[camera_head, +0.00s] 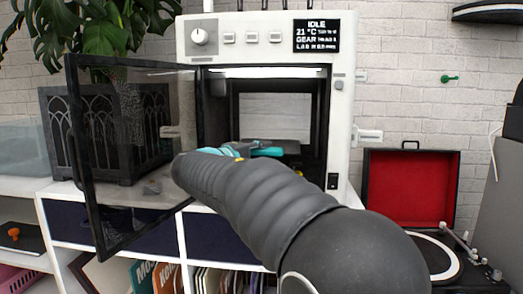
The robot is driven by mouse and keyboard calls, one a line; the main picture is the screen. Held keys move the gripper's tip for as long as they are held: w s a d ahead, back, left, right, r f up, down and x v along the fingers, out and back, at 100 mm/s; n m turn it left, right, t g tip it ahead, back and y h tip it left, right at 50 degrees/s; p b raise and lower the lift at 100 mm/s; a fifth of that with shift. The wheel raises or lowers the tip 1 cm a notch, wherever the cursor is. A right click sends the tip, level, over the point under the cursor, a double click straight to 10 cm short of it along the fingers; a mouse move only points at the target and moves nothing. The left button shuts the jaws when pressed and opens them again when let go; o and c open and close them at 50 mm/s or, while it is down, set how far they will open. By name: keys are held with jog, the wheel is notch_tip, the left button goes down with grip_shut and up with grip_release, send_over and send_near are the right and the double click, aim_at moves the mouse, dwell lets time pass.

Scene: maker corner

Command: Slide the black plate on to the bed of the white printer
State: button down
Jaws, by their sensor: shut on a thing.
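The white printer (262,50) stands on the white shelf unit, with its glass door (130,150) swung open to the left. My arm reaches from the lower right to the printer's opening. My gripper (262,152), with teal parts showing past the arm, is at the opening and shut on the black plate (284,143). A flat dark strip of the plate shows just above the teal parts, inside the chamber. My arm hides most of the gripper, the plate's near part and most of the bed, so I cannot tell how the plate meets the bed.
The open door and its dark frame stand close to the left of my arm. A dark arched lantern-like box (58,118) and a plant (85,25) are behind it. A record player with a red-lined lid (412,190) stands at the right.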

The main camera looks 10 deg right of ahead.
jog(key=shift+w+d+r+p, duration=0.1)
jog(key=shift+w+d+p, duration=0.15)
jog(key=shift+w+p, duration=0.35)
jog(key=shift+w+d+p, duration=0.2)
jog(key=shift+w+p, duration=0.05)
jog(key=shift+w, duration=0.55)
jog(key=shift+w+f, duration=0.2)
jog(key=shift+f, duration=0.1)
jog(key=shift+d+f+b, duration=0.1)
jog(key=shift+f+b, duration=1)
jog(key=shift+b, duration=0.1)
grip_release()
jog(key=shift+f+b, duration=0.65)
jog(key=shift+b, duration=0.05)
jog(key=shift+s+a+b, duration=0.4)
jog(key=shift+s+b, duration=0.3)
jog(key=shift+s, duration=0.45)
jog(key=shift+s+a+b, duration=0.35)
jog(key=shift+s+b, duration=0.3)
jog(key=shift+s, duration=0.45)
jog(key=shift+s+a+b, duration=0.4)
jog(key=shift+s+b, duration=0.3)
jog(key=shift+s, duration=0.45)
